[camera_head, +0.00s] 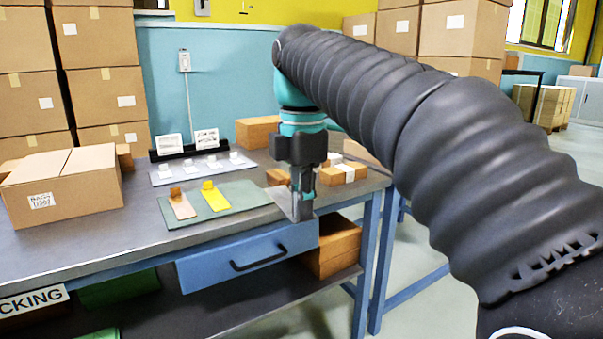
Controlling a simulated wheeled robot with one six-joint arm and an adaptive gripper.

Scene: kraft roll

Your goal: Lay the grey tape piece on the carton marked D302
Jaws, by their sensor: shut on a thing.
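My gripper (302,208) points down over the right part of the bench, near its front edge. It is shut on the grey tape piece (284,200), a pale strip showing just left of the fingers; the fingers hide part of it. A brown carton (75,195) with closed flaps stands at the left of the bench, well apart from my gripper. Its white label has two lines, too small to read surely.
A green-grey mat (238,191) bears a tan piece (183,207) and a yellow piece (215,201). Behind it lies a pale tray (170,179) with several small white items. Small brown boxes (340,176) stand right of my gripper. A blue drawer (215,268) hangs below.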

